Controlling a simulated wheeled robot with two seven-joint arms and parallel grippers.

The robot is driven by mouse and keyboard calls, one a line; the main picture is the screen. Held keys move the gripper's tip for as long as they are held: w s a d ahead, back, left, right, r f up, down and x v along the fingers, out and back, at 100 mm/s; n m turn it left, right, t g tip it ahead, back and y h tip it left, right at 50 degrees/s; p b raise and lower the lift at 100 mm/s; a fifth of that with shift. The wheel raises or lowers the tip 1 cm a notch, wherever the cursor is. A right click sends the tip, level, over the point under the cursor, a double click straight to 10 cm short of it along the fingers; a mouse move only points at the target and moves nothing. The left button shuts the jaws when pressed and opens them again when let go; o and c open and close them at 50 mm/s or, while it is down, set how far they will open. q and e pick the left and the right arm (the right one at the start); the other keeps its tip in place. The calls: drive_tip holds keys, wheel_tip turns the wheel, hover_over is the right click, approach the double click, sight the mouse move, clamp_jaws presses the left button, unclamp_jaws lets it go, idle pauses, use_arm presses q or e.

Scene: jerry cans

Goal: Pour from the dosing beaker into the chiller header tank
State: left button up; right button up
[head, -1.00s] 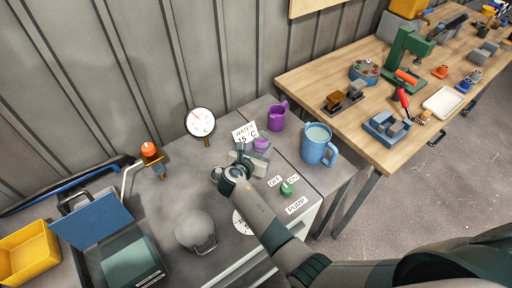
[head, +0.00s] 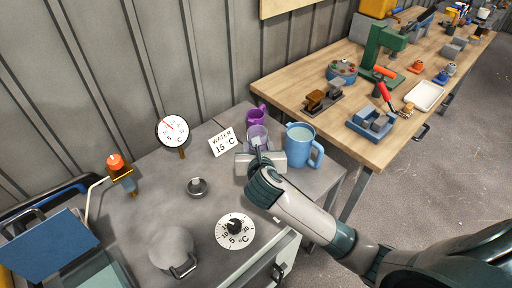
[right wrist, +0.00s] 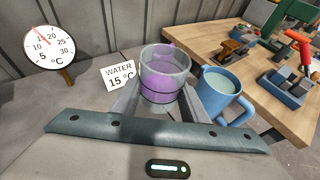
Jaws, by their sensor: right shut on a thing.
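The clear dosing beaker (head: 257,133) stands between the fingers of my right gripper (head: 258,147), which is shut on it. In the right wrist view the beaker (right wrist: 165,72) is upright between the two fingers (right wrist: 158,104). A purple tint shows through its glass; I cannot tell whether that is liquid or the purple mug behind. The grey cabinet top has a small round metal fitting (head: 197,187), apparently the header tank's filler opening, to the left of the gripper. I cannot see inside it. My left gripper is out of view.
A blue jug (head: 301,145) with pale liquid stands close right of the beaker; a purple mug (head: 257,114) is behind. A water 15 °C sign (head: 223,143), gauge (head: 172,130), dial (head: 235,230) and grey round pot (head: 172,248) stand around. A wooden bench (head: 310,85) is at right.

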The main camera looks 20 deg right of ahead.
drive_tip(key=s+a+n+t+y+b, duration=0.1)
drive_tip(key=s+a+n+y+b, duration=0.2)
drive_tip(key=s, duration=0.5)
drive_tip(key=shift+s+a+n+y+b, duration=0.15)
drive_tip(key=shift+a+n+y+b, duration=0.2)
drive_tip(key=shift+y, duration=0.35)
drive_tip(key=shift+s, duration=0.1)
